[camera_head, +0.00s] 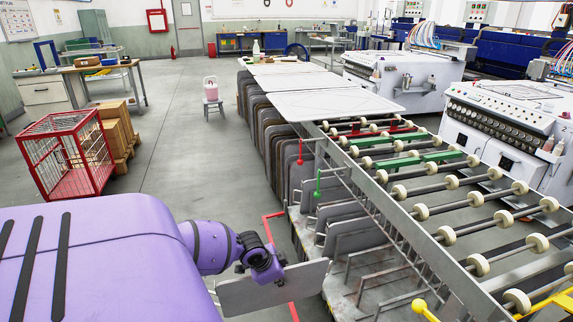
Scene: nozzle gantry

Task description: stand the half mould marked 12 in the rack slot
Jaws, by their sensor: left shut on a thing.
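My left gripper (266,271) is shut on a flat grey plate, a half mould (272,292), at its upper edge. The plate hangs tilted in the air at the bottom centre, left of the rack. No number can be read on it, and the gripper hides part of it. The rack (384,222) runs along the left side of the roller conveyor. Several grey plates stand in its farther slots, and its nearer bars show gaps without plates. The plate is apart from the rack. My right gripper is not in view.
A red pin (300,150), a green pin (317,183) and a yellow knob (420,306) stand up along the rack. The roller conveyor (450,182) fills the right. A red cage (65,155) stands at the left. The floor between cage and rack is mostly clear.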

